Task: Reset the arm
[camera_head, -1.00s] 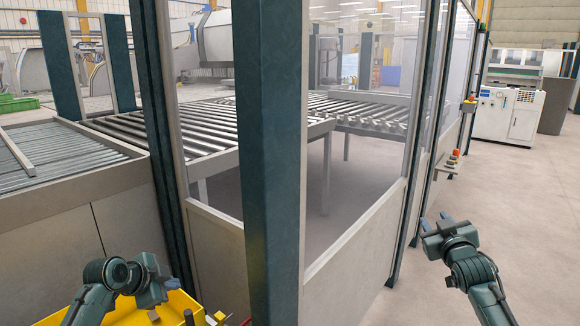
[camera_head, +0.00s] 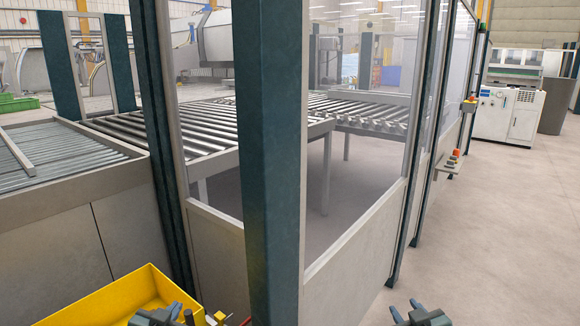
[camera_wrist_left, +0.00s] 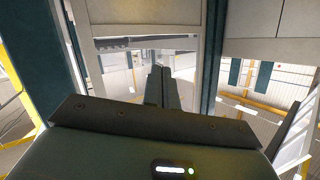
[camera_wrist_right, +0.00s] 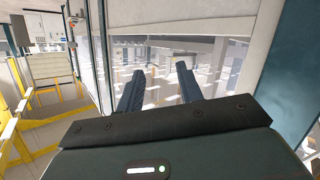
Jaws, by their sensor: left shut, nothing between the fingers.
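My left gripper (camera_head: 178,310) shows only in part at the bottom edge of the head view, in front of the yellow bin. In the left wrist view its two fingers (camera_wrist_left: 162,86) are together with nothing between them. My right gripper (camera_head: 405,309) is at the bottom edge of the head view, right of the guard's base. In the right wrist view its fingers (camera_wrist_right: 158,86) stand apart and the gap between them is empty. Both forearms are out of the head view.
A yellow bin (camera_head: 104,302) stands at the lower left. A dark green guard post (camera_head: 270,170) and clear-panelled fence stand close in front. Roller tables (camera_head: 205,132) lie behind the fence. A control box (camera_head: 448,163) sits on the fence. Floor at right is clear.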

